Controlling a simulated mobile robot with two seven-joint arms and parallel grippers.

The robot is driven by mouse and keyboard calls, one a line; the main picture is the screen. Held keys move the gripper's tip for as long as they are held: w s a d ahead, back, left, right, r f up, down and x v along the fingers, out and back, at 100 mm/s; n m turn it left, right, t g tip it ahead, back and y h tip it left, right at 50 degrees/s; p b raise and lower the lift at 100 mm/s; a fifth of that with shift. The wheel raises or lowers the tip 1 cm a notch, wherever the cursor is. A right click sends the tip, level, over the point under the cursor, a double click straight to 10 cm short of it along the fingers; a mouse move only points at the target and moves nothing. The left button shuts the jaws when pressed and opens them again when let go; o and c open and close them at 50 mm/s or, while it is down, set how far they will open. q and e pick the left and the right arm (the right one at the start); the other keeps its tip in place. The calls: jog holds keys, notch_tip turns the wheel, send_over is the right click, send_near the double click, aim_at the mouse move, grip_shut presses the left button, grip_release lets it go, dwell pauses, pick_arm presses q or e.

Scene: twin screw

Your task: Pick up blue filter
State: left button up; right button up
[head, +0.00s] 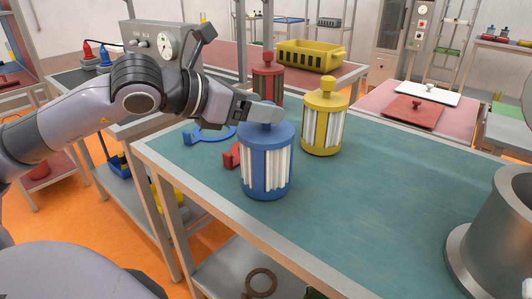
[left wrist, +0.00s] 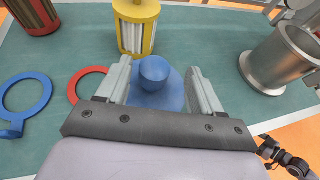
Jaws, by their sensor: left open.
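The blue filter (head: 266,166) stands upright on the green table, near its front left edge, with white pleats between blue bars. My left gripper (head: 262,112) is over its top, and in the head view it hides part of the knob. In the left wrist view the blue filter's round knob (left wrist: 154,70) lies between the two open fingers of my left gripper (left wrist: 163,82). I see a gap on each side, more on the right.
A yellow filter (head: 325,120) stands just behind to the right, and a red filter (head: 267,78) farther back. A blue ring (head: 212,133) and a red ring (left wrist: 84,82) lie left of the blue filter. A metal housing (head: 497,240) stands at the right. The table's middle is clear.

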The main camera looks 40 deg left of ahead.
aim_at(270, 102)
pick_arm(q)
jog(key=shift+w+d+r+p, duration=0.1)
jog(key=shift+w+p, duration=0.25)
jog(key=shift+p, duration=0.05)
jog(key=x, duration=0.1)
jog(key=p+x, duration=0.1)
jog(key=shift+w+f+p, duration=0.25)
jog(key=shift+w+p, duration=0.1)
jog(key=shift+w, duration=0.05)
jog(key=shift+w+d+f, duration=0.1)
jog(key=shift+w+f, duration=0.3)
jog(key=shift+w, duration=0.2)
grip_shut()
